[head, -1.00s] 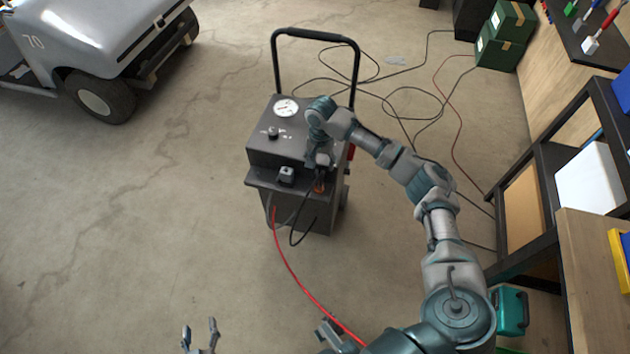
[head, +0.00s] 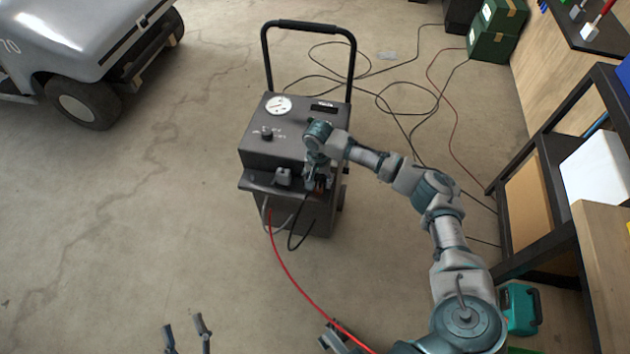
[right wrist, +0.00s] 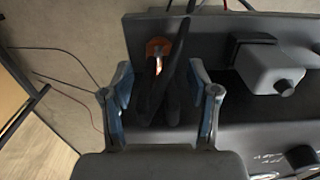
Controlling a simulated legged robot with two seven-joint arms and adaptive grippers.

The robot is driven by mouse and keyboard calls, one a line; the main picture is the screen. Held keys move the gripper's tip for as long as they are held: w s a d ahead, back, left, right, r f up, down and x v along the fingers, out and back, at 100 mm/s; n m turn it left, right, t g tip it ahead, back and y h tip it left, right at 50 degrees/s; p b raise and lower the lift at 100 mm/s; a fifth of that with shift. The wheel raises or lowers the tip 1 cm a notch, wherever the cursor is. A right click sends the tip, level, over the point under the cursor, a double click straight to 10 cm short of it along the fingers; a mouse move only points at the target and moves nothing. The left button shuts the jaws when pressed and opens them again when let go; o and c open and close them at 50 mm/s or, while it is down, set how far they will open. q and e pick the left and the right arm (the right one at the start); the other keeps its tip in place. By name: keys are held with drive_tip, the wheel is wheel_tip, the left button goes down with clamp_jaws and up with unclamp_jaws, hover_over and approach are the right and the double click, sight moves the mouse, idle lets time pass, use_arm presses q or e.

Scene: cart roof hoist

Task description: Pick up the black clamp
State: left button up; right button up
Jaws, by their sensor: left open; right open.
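The black clamp (right wrist: 176,85) stands at the front shelf of the dark charger cart (head: 275,148), with an orange-copper part (right wrist: 158,48) beside it. In the head view the clamp is mostly hidden by my right gripper (head: 316,184). In the right wrist view, the right gripper (right wrist: 162,98) is open, with one blue-padded finger on each side of the clamp. Gaps show between the clamp and both fingers. My left gripper (head: 186,328) is open and empty at the bottom of the head view, far from the cart.
A grey block with a knob (head: 283,177) sits left of the clamp on the shelf. A red cable (head: 289,281) runs from the cart toward the lower right. A shelf rack (head: 548,155) stands right. A grey vehicle (head: 80,50) is upper left. Floor between is clear.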

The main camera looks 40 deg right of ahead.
drive_tip(key=shift+d, duration=0.15)
drive_tip(key=shift+c, duration=0.5)
clamp_jaws()
drive_tip(key=shift+r, duration=0.15)
